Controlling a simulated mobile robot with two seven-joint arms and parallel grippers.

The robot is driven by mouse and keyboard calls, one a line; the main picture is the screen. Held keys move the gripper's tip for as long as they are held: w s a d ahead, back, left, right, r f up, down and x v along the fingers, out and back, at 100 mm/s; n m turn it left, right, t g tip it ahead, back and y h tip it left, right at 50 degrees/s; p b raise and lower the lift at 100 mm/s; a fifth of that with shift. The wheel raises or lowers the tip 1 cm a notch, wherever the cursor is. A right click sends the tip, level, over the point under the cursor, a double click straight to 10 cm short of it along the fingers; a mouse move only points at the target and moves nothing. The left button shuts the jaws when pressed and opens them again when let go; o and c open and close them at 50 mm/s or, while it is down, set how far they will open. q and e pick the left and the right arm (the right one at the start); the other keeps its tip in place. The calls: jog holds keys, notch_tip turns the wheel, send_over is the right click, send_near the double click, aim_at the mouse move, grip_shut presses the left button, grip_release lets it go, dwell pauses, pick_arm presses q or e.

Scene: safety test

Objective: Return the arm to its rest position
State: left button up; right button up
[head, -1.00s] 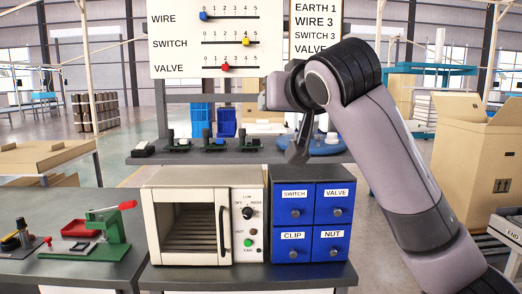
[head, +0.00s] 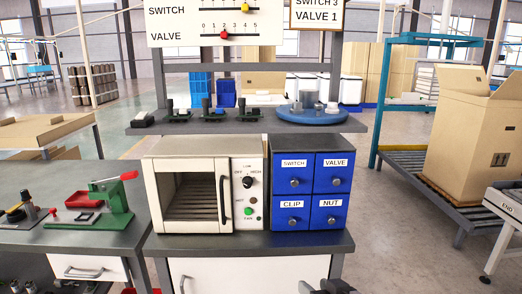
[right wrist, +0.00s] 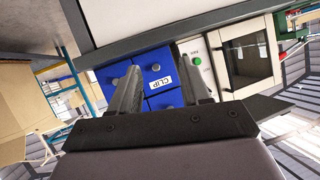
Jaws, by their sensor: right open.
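My right gripper (head: 328,286) shows only at the bottom edge of the head view, low in front of the bench's white front panel. Most of the right arm is out of that view. In the right wrist view the right gripper (right wrist: 163,72) has its two dark fingers apart with nothing held between them. The blue drawer cabinet (right wrist: 157,62) shows beyond the fingers, apart from them. My left gripper is not in view.
A white oven (head: 190,150) and the blue drawer cabinet (head: 311,160) stand on the bench (head: 250,246). A shelf (head: 245,127) holds small parts. A green press (head: 116,205) stands left. A cardboard box (head: 470,130) sits on a conveyor (head: 405,165) at right. Floor between is clear.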

jog(key=s+d+f+g+h, duration=0.1)
jog(key=s+d+f, duration=0.3)
jog(key=s+f, duration=0.4)
jog(key=s+d+f, duration=0.4)
jog(key=s+f, duration=0.4)
jog(key=s, duration=0.8)
jog(key=shift+s+f+n+g+h, duration=0.4)
